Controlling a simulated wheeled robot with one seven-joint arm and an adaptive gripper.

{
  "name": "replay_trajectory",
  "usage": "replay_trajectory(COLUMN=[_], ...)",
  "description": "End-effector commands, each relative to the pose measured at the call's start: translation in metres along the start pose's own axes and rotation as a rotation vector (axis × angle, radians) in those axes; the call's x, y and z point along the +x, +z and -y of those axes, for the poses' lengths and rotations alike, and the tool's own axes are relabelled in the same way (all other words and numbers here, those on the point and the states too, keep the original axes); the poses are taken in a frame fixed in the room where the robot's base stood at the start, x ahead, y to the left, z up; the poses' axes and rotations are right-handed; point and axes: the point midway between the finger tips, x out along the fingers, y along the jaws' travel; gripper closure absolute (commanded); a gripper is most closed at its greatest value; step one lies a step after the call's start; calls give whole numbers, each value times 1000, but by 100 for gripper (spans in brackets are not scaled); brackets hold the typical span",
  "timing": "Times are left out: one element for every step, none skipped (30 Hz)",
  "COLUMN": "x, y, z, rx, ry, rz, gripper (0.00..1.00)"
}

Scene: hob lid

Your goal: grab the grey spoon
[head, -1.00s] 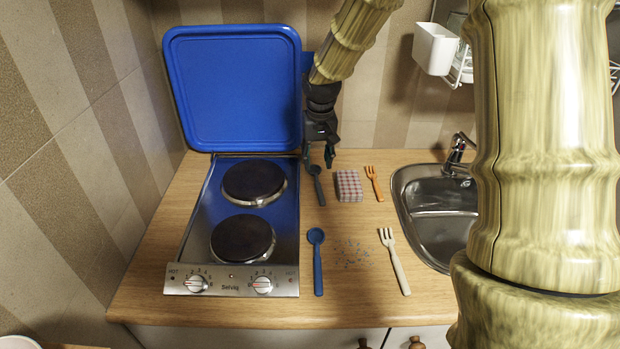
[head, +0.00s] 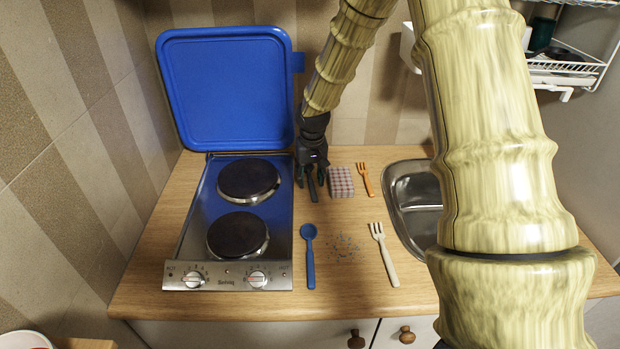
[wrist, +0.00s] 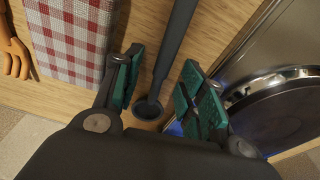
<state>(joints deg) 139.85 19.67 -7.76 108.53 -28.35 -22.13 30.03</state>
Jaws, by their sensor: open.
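The grey spoon (wrist: 172,55) lies on the wooden worktop beside the hob. In the wrist view its handle runs up the picture and its round bowl sits low between my fingers. My gripper (wrist: 160,95) is open, with one green-padded finger on each side of the spoon, apart from it. In the head view my gripper (head: 311,184) points down over the spoon (head: 312,190), hiding most of it; part of the handle shows below.
The hob (head: 200,225) with its raised blue lid (head: 225,90) stands left. A checked cloth (head: 341,182) lies close right of my gripper, then an orange fork (head: 365,179). A blue spoon (head: 309,255) and cream fork (head: 385,254) lie nearer. The sink (head: 412,200) is at right.

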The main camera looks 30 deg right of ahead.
Motion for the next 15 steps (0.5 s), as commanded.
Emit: replay_trajectory(x=[1,2,2,2,2,2,2,2,2,2,2,2,2,2,2], y=[0,0,0,0,0,0,0,0,0,0,0,0,0,0,0], z=[0,0,0,0,0,0,0,0,0,0,0,0,0,0,0], rx=[0,0,0,0,0,0,0,0,0,0,0,0,0,0,0], ry=[0,0,0,0,0,0,0,0,0,0,0,0,0,0,0], rz=[0,0,0,0,0,-1,-1,0,-1,0,0,0,0,0,0], gripper=[59,59,59,59,59,59,59,59,61,66,72,79,84,90,97])
